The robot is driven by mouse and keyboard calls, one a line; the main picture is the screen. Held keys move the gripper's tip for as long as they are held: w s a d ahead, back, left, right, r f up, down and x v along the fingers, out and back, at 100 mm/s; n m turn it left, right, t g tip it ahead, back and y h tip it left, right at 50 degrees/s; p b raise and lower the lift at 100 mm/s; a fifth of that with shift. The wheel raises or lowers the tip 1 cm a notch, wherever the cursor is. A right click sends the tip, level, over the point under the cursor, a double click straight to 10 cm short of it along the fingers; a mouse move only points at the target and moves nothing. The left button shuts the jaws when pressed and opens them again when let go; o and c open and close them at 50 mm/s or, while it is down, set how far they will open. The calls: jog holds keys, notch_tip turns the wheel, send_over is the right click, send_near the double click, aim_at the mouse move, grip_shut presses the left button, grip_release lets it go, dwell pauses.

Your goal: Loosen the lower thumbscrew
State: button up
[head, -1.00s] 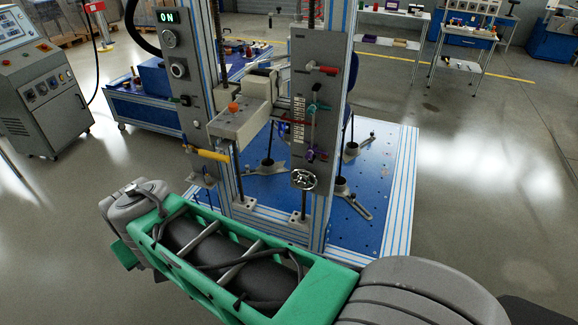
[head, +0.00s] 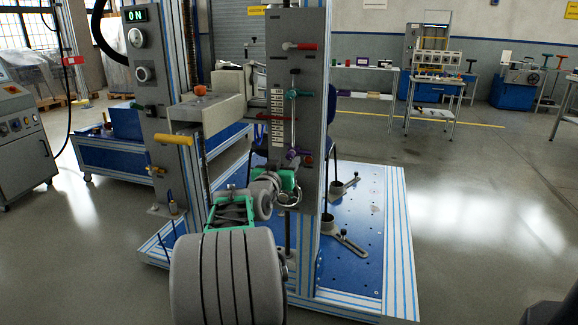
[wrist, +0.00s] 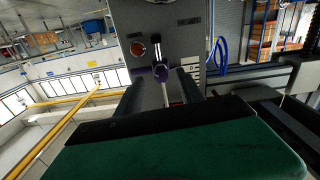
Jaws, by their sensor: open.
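The lower thumbscrew, purple, (head: 291,154) sits low on the grey upright panel (head: 305,60), below the white scale strip. In the wrist view the purple thumbscrew (wrist: 160,73) shows between the tips of the two dark fingers, with a pale rod beside it. My gripper (wrist: 160,86) is open around or just in front of it; I cannot tell whether the fingers touch it. In the head view my gripper (head: 289,172) is just below the thumbscrew, partly covering the panel's lower end. A teal upper thumbscrew (head: 292,93) sits higher on the same rod.
A red button (wrist: 138,49) is close beside the fingers. A red pointer (head: 268,117) crosses by the scale strip (head: 277,106). Floor at right is clear.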

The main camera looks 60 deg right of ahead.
aim_at(289, 158)
jog(key=d, duration=0.3)
jog(key=shift+w+d, duration=0.35)
jog(key=shift+c, duration=0.2)
grip_shut()
